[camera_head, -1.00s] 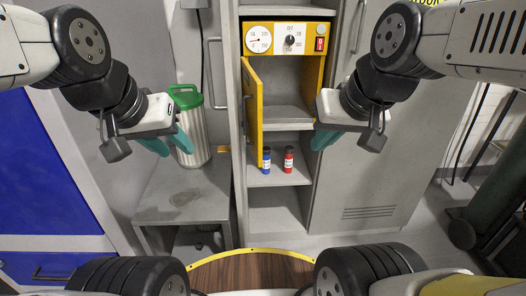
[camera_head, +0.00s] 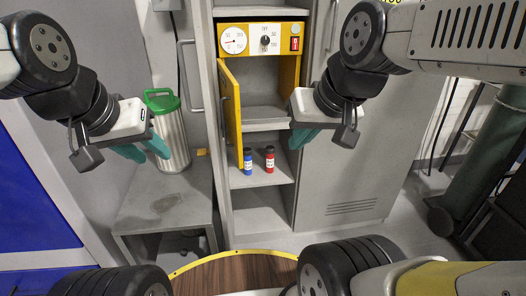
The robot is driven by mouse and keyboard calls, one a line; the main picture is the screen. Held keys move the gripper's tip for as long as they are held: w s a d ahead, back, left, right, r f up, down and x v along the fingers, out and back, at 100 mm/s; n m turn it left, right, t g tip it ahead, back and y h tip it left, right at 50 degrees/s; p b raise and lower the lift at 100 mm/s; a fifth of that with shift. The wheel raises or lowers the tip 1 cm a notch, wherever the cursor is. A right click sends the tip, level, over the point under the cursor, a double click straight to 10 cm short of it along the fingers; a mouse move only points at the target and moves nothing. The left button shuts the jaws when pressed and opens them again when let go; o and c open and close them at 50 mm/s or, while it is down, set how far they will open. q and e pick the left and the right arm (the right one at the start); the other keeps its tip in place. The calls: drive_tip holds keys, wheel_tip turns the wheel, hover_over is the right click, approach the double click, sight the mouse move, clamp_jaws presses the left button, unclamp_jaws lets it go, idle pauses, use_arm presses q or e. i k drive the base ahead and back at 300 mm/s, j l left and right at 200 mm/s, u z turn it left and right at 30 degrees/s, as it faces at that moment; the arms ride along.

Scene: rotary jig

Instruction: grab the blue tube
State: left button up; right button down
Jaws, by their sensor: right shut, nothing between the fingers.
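The blue tube (camera_head: 248,161) is a small vial with a dark cap. It stands upright on a shelf of the grey cabinet, just right of the open yellow door. A similar red tube (camera_head: 270,160) stands close to its right. My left gripper (camera_head: 150,154) is left of the cabinet, near the steel canister, with its teal fingers apart and nothing between them. My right gripper (camera_head: 300,140) is in front of the cabinet's right side, up and to the right of the tubes. Its fingers are shut and empty. Neither gripper touches a tube.
The yellow door (camera_head: 231,112) stands open at the left of the shelf. A steel canister with a green lid (camera_head: 160,101) stands on a grey table (camera_head: 135,208). A yellow control panel (camera_head: 263,40) is above the compartment. A round wooden surface (camera_head: 230,274) lies in front.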

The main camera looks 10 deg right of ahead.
sight(248, 152)
drive_tip(key=u, duration=0.55)
drive_tip(key=l+u, duration=0.45)
drive_tip(key=k+l+u, duration=0.15)
drive_tip(key=l+u, duration=0.3)
drive_tip(key=l, duration=0.6)
drive_tip(key=k+l+u, duration=0.1)
drive_tip(key=l, duration=0.3)
drive_tip(key=k+l, duration=0.15)
drive_tip(key=l, duration=0.25)
drive_tip(key=l+u, duration=0.15)
drive_tip(key=l, duration=0.25)
drive_tip(key=k+l, duration=0.15)
drive_tip(key=l, duration=0.25)
drive_tip(key=i+l, duration=0.2)
drive_tip(key=l, duration=0.15)
